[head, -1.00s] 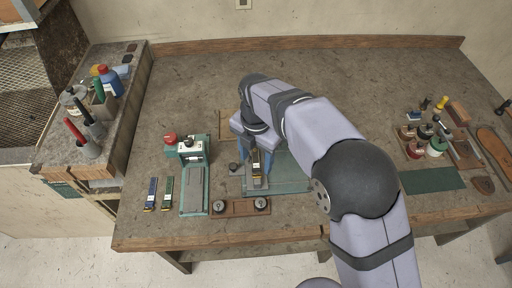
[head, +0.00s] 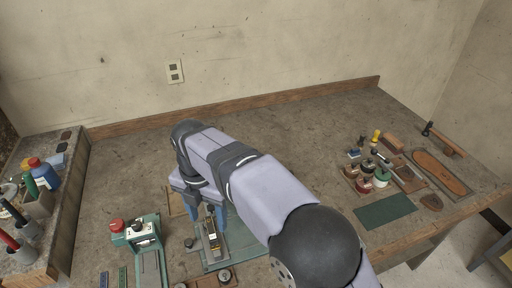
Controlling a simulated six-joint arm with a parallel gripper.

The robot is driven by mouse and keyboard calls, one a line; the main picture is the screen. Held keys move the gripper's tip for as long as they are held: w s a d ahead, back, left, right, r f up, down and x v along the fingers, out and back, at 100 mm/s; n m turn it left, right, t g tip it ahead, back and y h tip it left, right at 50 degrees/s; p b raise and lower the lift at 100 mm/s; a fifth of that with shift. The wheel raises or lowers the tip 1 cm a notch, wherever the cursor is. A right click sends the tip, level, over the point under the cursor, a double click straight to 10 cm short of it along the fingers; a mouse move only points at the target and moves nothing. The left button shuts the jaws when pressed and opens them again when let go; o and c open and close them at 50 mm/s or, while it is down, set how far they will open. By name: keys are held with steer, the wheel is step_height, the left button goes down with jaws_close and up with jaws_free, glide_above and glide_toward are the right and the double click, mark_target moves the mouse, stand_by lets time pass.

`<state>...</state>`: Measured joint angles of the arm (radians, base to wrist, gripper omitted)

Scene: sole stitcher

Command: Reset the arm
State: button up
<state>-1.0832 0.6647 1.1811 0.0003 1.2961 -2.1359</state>
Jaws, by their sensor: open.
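My gripper (head: 205,212) is open, its blue fingers pointing down over the left part of the workbench. It is just above and behind a grey metal fixture (head: 213,245) with a dark and yellow piece on it, on a green mat (head: 240,245). I cannot tell whether the fingers touch the fixture. My arm reaches in from the lower right and hides part of the bench and mat.
A green stitcher-like machine (head: 148,262) with a red knob stands left of my gripper. A side shelf (head: 68,190) with bottles and tools is at the far left. Spools, a green mat (head: 385,211) and a leather sole (head: 441,173) lie right. The back middle is clear.

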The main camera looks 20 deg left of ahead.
steer(key=f+m, duration=0.2)
steer(key=m, duration=0.3)
steer(key=f+m, duration=0.2)
steer(key=m, duration=0.3)
steer(key=f+m, duration=0.3)
steer(key=m, duration=0.3)
steer(key=shift+s+d+y, duration=0.2)
steer(key=shift+d+y, duration=0.1)
steer(key=shift+d, duration=0.05)
steer(key=s+d+f+m, duration=0.1)
steer(key=d+m, duration=0.1)
steer(key=s+d+f+m, duration=0.1)
steer(key=d+f+m, duration=0.1)
steer(key=d, duration=0.1)
steer(key=s+d+f+m+h, duration=0.1)
steer(key=d+m, duration=0.1)
steer(key=d, duration=0.1)
steer(key=shift+d+f, duration=0.25)
steer(key=shift+f, duration=0.1)
steer(key=s+d+r+m+g, duration=0.15)
steer(key=d+m, duration=0.85)
steer(key=d, duration=1.9)
steer(key=w+d+r+m+t, duration=0.1)
steer(key=w+d+r+m, duration=0.2)
steer(key=d, duration=0.4)
steer(key=shift+m, duration=0.9)
